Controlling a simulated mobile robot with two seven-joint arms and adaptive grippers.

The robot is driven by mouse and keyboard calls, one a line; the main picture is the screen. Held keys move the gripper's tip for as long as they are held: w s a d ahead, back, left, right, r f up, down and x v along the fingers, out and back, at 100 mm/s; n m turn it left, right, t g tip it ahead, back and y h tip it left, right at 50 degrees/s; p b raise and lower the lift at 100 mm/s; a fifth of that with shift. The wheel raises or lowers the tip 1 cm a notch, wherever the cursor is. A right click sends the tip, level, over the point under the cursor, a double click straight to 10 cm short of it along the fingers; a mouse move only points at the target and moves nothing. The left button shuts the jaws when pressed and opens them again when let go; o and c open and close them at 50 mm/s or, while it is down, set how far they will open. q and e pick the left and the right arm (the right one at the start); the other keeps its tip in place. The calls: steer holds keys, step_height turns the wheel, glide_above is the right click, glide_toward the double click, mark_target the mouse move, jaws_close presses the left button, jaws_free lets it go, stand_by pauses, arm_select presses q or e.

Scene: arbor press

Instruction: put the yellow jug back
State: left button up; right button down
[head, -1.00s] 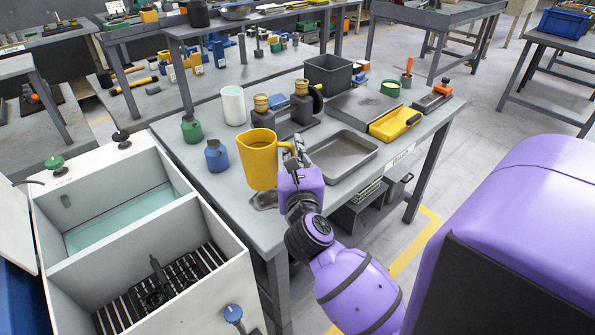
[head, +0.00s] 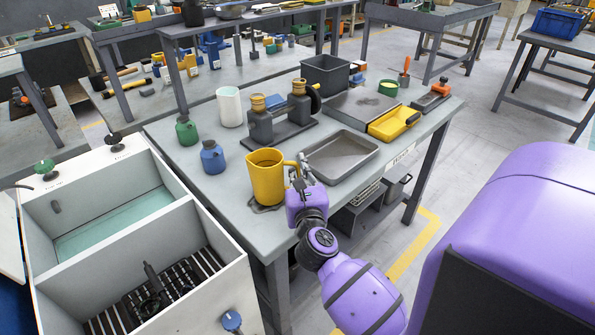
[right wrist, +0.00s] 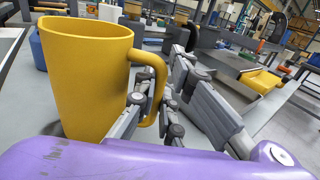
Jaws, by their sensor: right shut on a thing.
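The yellow jug (head: 266,178) is upright at the near part of the grey workbench (head: 235,212), over a dark patch (head: 256,208). Its base is at or very near the bench top; I cannot tell if it touches. My right gripper (head: 300,170) is shut on the jug's handle, on the jug's right side. In the right wrist view the jug (right wrist: 85,80) fills the left, and the gripper's fingers (right wrist: 168,98) are around the handle. The jug's base is hidden there by my purple wrist. My left gripper is not in view.
A blue bottle (head: 213,158), a green bottle (head: 187,131) and a white cup (head: 230,107) stand left of and behind the jug. A white-walled tank (head: 215,265) adjoins the bench's left side.

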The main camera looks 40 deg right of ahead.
steer(key=shift+f, duration=0.25)
steer(key=c, duration=1.9)
jaws_free()
steer(key=shift+r, duration=0.1)
steer(key=shift+o, duration=0.2)
